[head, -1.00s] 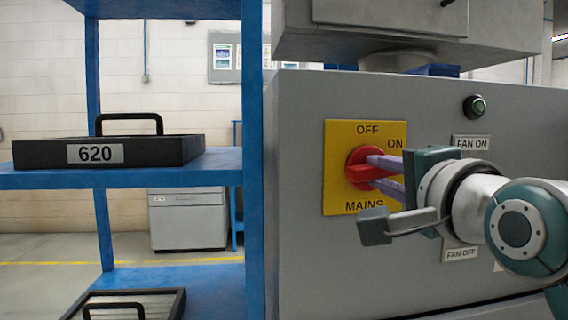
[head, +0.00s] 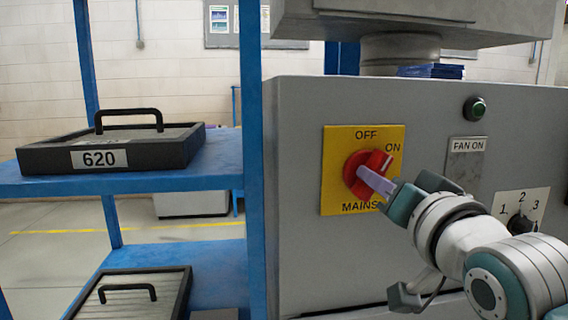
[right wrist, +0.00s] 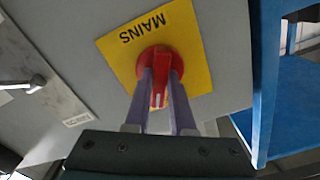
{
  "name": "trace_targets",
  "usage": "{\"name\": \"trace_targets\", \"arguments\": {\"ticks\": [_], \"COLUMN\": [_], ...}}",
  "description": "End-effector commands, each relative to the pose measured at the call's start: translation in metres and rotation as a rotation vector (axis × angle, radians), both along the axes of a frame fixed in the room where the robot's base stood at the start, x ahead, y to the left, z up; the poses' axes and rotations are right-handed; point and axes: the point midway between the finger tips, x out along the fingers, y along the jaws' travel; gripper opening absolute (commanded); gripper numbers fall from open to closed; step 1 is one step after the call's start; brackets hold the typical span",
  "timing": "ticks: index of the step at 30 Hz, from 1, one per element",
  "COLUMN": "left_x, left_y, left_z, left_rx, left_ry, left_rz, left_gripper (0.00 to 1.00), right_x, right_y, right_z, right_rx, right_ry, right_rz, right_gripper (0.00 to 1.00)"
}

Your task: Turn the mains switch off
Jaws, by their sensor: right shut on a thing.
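The mains switch is a red rotary knob (head: 356,165) on a yellow plate (head: 334,196) marked OFF at the top, ON at the upper right and MAINS below. Its raised handle slants to the upper right, towards ON, in the head view. My right gripper (head: 371,181) reaches in from the lower right with its lilac fingers at the knob. In the right wrist view the fingers (right wrist: 160,88) lie one on each side of the red handle (right wrist: 160,65), shut on it. My left gripper is not in view.
The grey cabinet also carries a green button (head: 475,108), a FAN ON label (head: 467,147) and a numbered dial (head: 521,222) close to my right arm. A blue shelf (head: 217,165) with tray 620 (head: 157,157) stands at the left.

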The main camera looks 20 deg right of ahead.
Motion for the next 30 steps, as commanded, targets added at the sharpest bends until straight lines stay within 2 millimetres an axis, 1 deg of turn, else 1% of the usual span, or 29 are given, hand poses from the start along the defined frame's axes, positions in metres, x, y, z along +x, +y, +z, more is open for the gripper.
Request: {"name": "trace_targets", "arguments": {"ticks": [1, 3, 9, 15, 21, 30], "left_x": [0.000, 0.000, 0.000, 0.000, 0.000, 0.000], "left_y": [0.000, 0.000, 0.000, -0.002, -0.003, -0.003], "left_z": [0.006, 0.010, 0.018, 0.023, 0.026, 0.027], "left_rx": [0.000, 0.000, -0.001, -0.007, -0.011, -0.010], "left_ry": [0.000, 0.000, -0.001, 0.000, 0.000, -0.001], "left_rz": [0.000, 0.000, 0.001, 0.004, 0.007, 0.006], "left_gripper": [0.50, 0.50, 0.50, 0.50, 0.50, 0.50], "right_x": [0.000, 0.000, 0.000, 0.000, 0.000, 0.000], "right_y": [0.000, 0.000, 0.000, 0.000, -0.001, -0.001], "right_z": [0.000, 0.000, -0.001, -0.002, -0.003, -0.004], "right_rx": [-0.041, -0.103, -0.264, -0.386, -0.461, -0.499], "right_ry": [0.021, 0.035, 0.074, 0.103, 0.122, 0.131], "right_rz": [0.000, 0.000, 0.000, 0.001, 0.000, 0.000], "right_gripper": [0.00, 0.00, 0.00, 0.00, 0.00, 0.00]}}
